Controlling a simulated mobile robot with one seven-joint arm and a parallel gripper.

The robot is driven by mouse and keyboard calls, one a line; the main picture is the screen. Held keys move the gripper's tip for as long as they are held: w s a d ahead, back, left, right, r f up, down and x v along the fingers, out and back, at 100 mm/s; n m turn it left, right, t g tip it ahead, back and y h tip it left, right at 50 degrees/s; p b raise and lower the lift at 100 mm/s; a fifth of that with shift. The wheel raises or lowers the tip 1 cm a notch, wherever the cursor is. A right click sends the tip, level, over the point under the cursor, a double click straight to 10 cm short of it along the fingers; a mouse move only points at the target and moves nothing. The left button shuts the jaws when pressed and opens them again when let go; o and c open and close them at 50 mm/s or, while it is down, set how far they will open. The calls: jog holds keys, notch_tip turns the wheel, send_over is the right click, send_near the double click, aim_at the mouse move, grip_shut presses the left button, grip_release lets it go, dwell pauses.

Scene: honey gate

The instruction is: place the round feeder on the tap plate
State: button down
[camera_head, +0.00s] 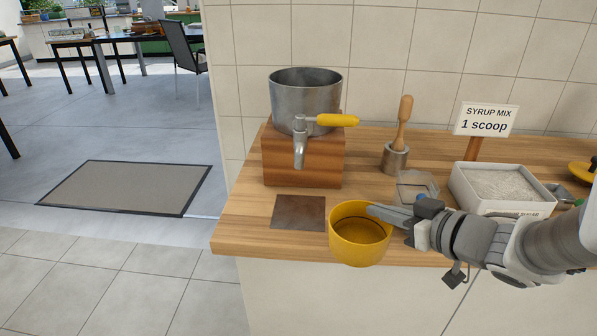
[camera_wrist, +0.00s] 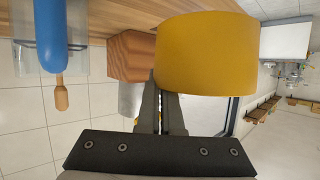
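The round feeder (camera_head: 358,251) is a yellow open bowl, upright at the counter's front edge, just right of the tap plate. The tap plate (camera_head: 299,213) is a bare, dark brown square on the wooden counter, in front of the tap (camera_head: 300,150). My gripper (camera_head: 388,214) reaches in from the right, with its fingers at the feeder's right rim, closed on the wall. In the wrist view the feeder (camera_wrist: 205,55) fills the upper middle, against the narrow-set fingers (camera_wrist: 160,85). The feeder's underside and any gap to the counter are hard to tell.
A steel pot (camera_head: 305,100) with a yellow tap handle (camera_head: 337,120) stands on a wooden block (camera_head: 302,160) behind the plate. A wooden-handled tool in a metal cup (camera_head: 395,158), a white sugar tray (camera_head: 505,187) and a sign (camera_head: 486,120) stand to the right.

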aim_at(366, 203)
jog(key=shift+a+f, duration=0.35)
jog(key=shift+f, duration=0.1)
jog(key=shift+w+a+r, duration=0.1)
jog(key=shift+w+a, duration=0.85)
jog(key=shift+w, duration=0.1)
jog(key=shift+w+r+p, duration=0.2)
jog(key=shift+r+p, duration=0.1)
jog(key=shift+p, duration=0.65)
jog(key=w+a+p, duration=0.1)
jog(key=w+a, duration=0.2)
jog(key=w+a+p, duration=0.2)
jog(key=w, duration=0.2)
jog(key=w+a+p, duration=0.2)
jog(key=w+a, duration=0.1)
jog(key=w, duration=0.1)
jog(key=shift+w+a+f, duration=0.25)
jog(key=shift+a+f, duration=0.1)
jog(key=shift+f, duration=0.05)
jog(key=shift+f+b, duration=0.65)
jog(key=shift+f, duration=1.05)
